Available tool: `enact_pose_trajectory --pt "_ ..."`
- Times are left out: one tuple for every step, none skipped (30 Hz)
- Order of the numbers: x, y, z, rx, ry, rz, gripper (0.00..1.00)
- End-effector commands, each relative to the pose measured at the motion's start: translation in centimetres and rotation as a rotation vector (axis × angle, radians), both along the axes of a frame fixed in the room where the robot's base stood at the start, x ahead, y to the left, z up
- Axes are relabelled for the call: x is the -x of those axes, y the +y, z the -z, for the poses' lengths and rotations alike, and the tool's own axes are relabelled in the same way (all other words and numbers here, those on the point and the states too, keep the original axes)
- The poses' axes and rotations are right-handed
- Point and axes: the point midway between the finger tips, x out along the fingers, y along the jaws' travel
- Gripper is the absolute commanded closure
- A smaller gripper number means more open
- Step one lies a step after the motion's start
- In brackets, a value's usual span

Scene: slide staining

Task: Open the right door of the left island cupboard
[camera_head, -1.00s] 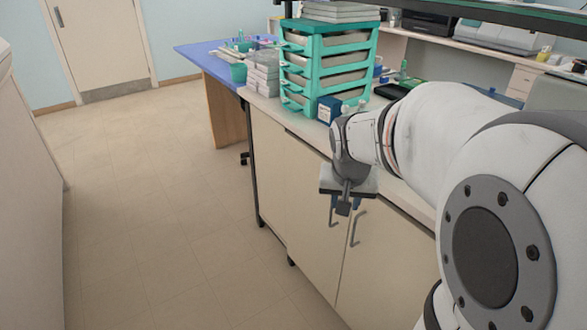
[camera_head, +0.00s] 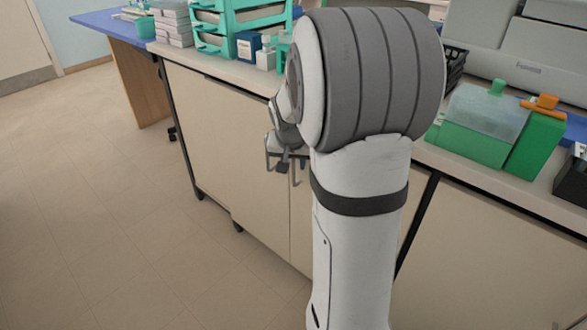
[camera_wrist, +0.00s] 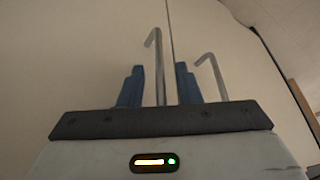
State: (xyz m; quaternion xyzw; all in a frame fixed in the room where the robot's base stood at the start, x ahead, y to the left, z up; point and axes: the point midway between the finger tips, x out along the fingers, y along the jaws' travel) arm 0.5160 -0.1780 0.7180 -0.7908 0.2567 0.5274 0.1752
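The cupboard under the bench has a cream left door (camera_head: 232,140) and a cream right door (camera_head: 301,240); both look shut, with a thin seam between them. My gripper (camera_head: 287,165) is at the handles beside the seam, partly hidden by my arm. The wrist view seems upside down relative to the room. In it my gripper (camera_wrist: 159,86) is open, its blue fingers apart on either side of a grey bar handle (camera_wrist: 158,65), apparently the right door's. I cannot tell if they touch it. The left door's handle (camera_wrist: 214,70) is outside the fingers.
The bench top holds a teal rack (camera_head: 240,22), a green box with a clear lid (camera_head: 485,120) and a green bottle with an orange cap (camera_head: 537,140). A blue table (camera_head: 110,22) stands at the left. The floor (camera_head: 90,220) in front is clear.

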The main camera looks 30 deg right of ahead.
Motion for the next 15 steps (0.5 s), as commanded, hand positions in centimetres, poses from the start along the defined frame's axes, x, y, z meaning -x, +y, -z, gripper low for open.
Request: enact_pose_trajectory --pt "-0.16 -0.13 0.78 0.0 0.002 0.0 0.69" --pt "-0.24 -0.19 0.99 0.0 0.002 0.0 0.69" --pt "-0.34 -0.25 1.19 -0.001 0.001 0.0 0.69" --pt "-0.39 -0.29 1.3 0.0 0.0 0.0 0.69" --pt "-0.44 -0.31 1.39 0.0 0.0 0.0 0.69" --pt "-0.47 -0.34 1.46 0.0 0.0 0.0 0.69" --pt "-0.49 -0.35 1.48 0.0 0.0 0.0 0.69" --pt "-0.5 -0.36 1.49 0.001 -0.001 0.0 0.69" --pt "-0.51 -0.36 1.47 0.001 -0.001 0.0 0.69" --pt "-0.5 -0.36 1.47 0.001 -0.001 0.0 0.69" --pt "-0.5 -0.35 1.46 0.001 -0.001 0.0 0.69" --pt "-0.5 -0.35 1.45 0.0 0.0 0.0 0.69" --pt "-0.49 -0.35 1.45 0.0 0.0 0.0 0.69" --pt "-0.49 -0.35 1.45 0.0 0.0 0.0 0.71" --pt "-0.49 -0.35 1.45 0.0 0.0 0.0 0.74"
